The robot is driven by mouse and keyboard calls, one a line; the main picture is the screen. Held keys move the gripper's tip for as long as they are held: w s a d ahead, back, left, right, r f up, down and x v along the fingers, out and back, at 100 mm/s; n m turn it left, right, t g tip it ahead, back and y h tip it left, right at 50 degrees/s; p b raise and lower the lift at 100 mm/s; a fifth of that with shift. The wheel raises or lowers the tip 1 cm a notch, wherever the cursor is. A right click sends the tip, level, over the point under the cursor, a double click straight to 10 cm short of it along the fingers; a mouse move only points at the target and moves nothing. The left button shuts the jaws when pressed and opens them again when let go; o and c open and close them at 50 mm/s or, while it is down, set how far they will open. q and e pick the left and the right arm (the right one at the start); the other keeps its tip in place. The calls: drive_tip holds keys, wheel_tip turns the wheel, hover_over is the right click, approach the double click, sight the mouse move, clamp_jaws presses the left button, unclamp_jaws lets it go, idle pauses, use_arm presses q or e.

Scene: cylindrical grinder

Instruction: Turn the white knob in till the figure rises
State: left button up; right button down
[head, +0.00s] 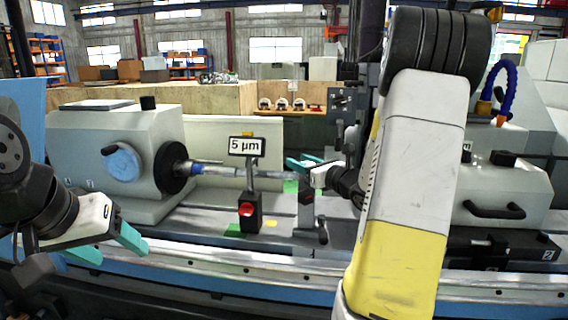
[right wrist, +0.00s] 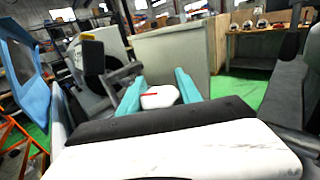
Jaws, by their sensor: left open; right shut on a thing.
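A small black-framed sign (head: 247,146) on a post reads "5 µm" in the head view. My right gripper (head: 303,162) is just right of the sign in the picture, its teal fingers pointing left. In the right wrist view, my right gripper (right wrist: 160,92) is shut on the white knob (right wrist: 160,98), which carries a short red line on its face. I cannot make out the knob in the head view. My left gripper (head: 106,248) is open and empty at the lower left, in front of the machine.
The grey headstock (head: 90,150) with a blue disc stands at the left. A shaft (head: 222,171) runs right from its black chuck (head: 172,167). The sign's black base (head: 250,216) has a red part. A rail (head: 230,262) crosses the front.

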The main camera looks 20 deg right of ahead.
drive_tip(key=shift+f, duration=0.1)
drive_tip(key=c, duration=0.8)
unclamp_jaws()
drive_tip(key=v, duration=0.7)
drive_tip(key=shift+s+d, duration=0.15)
drive_tip(key=shift+s, duration=0.2)
